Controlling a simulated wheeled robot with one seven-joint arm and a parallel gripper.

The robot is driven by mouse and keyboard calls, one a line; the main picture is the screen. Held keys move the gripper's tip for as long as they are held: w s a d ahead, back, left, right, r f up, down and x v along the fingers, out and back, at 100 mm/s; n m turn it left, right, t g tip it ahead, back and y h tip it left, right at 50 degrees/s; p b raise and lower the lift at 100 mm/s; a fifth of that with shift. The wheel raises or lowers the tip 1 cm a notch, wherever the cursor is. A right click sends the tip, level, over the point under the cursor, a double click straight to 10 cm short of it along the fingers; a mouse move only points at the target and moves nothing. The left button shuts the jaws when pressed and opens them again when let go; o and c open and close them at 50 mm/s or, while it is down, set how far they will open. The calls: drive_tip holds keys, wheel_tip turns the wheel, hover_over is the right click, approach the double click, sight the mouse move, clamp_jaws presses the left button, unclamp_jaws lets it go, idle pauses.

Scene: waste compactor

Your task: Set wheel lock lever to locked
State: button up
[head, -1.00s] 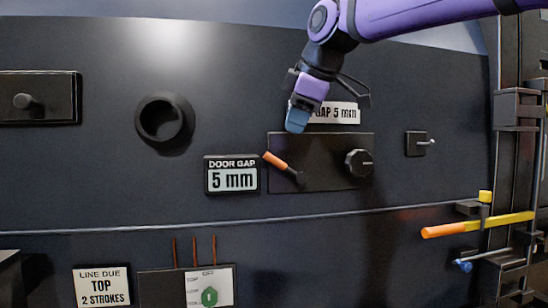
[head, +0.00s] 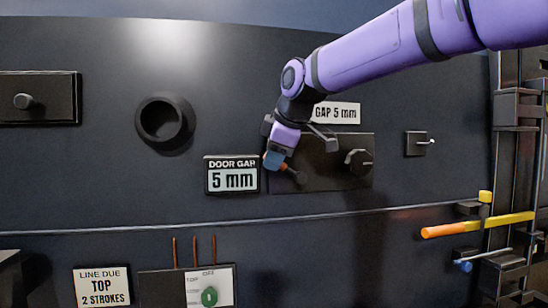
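A small lever sits on a dark plate (head: 325,182) under a "GAP 5 mm" sign; its dark pivot (head: 300,178) shows at the plate's left. The orange handle of this lever is almost fully hidden behind my gripper (head: 273,161). The blue fingertip end of my gripper is over or against the handle; I cannot tell whether it touches or grips it. Whether the fingers are open or shut is not clear. A black knob (head: 357,163) sits to the right on the same plate. No label in view reads "wheel lock".
A "DOOR GAP 5 mm" display (head: 231,175) is close left of my gripper. A yellow bar with an orange end (head: 478,225) sticks out at the right. A round black socket (head: 164,120) is further left.

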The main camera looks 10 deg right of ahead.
sight(306, 143)
clamp_jaws()
idle(0.3)
drive_tip(key=d+r+y, duration=0.1)
drive_tip(key=d+r+m+y, duration=0.1)
drive_tip(key=y, duration=0.1)
drive_tip(key=shift+d+y, duration=0.15)
drive_tip(key=shift+y, duration=0.15)
drive_tip(key=shift+d+r+m+t+y, duration=0.2)
drive_tip(key=shift+d+m+t+y, duration=0.1)
drive_tip(key=shift+d+m+y, duration=0.3)
drive_tip(key=shift+d+r+m+t+y, duration=0.15)
drive_tip(key=shift+d+y, duration=0.3)
drive_tip(key=shift+y, duration=0.15)
drive_tip(key=shift+d+r+m+t+y, duration=0.15)
drive_tip(key=shift+d+y, duration=0.25)
drive_tip(key=shift+y, duration=0.2)
drive_tip(key=shift+d+m+t+y, duration=0.4)
drive_tip(key=shift+d+m+y, duration=0.2)
drive_tip(key=shift+d+y, duration=0.6)
drive_tip(key=shift+a, duration=0.1)
